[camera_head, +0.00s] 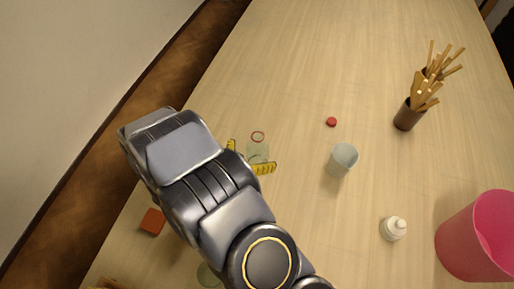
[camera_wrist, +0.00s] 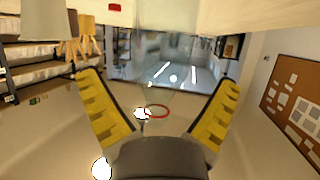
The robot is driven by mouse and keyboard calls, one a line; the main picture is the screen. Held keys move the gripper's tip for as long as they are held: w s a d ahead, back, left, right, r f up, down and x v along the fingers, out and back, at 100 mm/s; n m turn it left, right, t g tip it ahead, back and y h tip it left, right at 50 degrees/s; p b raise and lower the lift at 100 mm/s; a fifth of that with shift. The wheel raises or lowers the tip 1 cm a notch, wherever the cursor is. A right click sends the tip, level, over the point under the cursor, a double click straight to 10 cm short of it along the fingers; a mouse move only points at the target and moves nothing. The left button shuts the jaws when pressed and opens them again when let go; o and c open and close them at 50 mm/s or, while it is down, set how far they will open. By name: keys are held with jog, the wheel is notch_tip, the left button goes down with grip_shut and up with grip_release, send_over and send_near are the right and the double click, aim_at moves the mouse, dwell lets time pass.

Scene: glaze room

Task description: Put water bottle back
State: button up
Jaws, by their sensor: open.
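A clear, see-through object with a thin red ring (camera_head: 258,136), which looks like the water bottle (camera_head: 259,152), is at the table's middle left in the head view. It is hard to make out. My gripper (camera_head: 248,157) has its yellow fingers spread, with part of the clear object showing between them. In the wrist view, the red ring (camera_wrist: 157,112) lies between the open fingers of my gripper (camera_wrist: 158,88). I cannot tell whether either finger touches the object. My arm may hide part of it.
A grey-white cup (camera_head: 343,160), red disc (camera_head: 332,122), white nozzle bottle (camera_head: 393,229), pink bucket (camera_head: 465,245) and brown pot with sticks (camera_head: 406,117) stand to the right. A red block (camera_head: 152,221) and a clear round thing (camera_head: 208,275) lie near my arm. The far table is clear.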

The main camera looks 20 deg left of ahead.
jog(key=v, duration=0.2)
jog(key=shift+s+a+r, duration=0.1)
jog(key=shift+s+a, duration=0.1)
notch_tip(320, 180, up, 6)
jog(key=shift+d+f, duration=0.1)
jog(key=shift+d, duration=0.05)
jog(key=shift+r, duration=0.6)
notch_tip(320, 180, up, 10)
jog(key=n+g+y, duration=0.2)
jog(key=g+y, duration=0.6)
jog(key=y, duration=0.1)
send_over(255, 138)
jog(key=s+a, duration=0.3)
jog(key=s+d+r+g+h, duration=0.2)
jog(key=s+d+g, duration=0.1)
jog(key=s+d, duration=0.7)
jog(key=s+d+r+n+g+h, duration=0.1)
jog(key=s+d+g+h, duration=0.2)
jog(key=s+d, duration=0.6)
jog(key=d, duration=0.6)
jog(key=shift+s+d+r+g+h, duration=0.2)
jog(key=shift+s+r+g+h, duration=0.1)
jog(key=shift+s+r+g, duration=0.1)
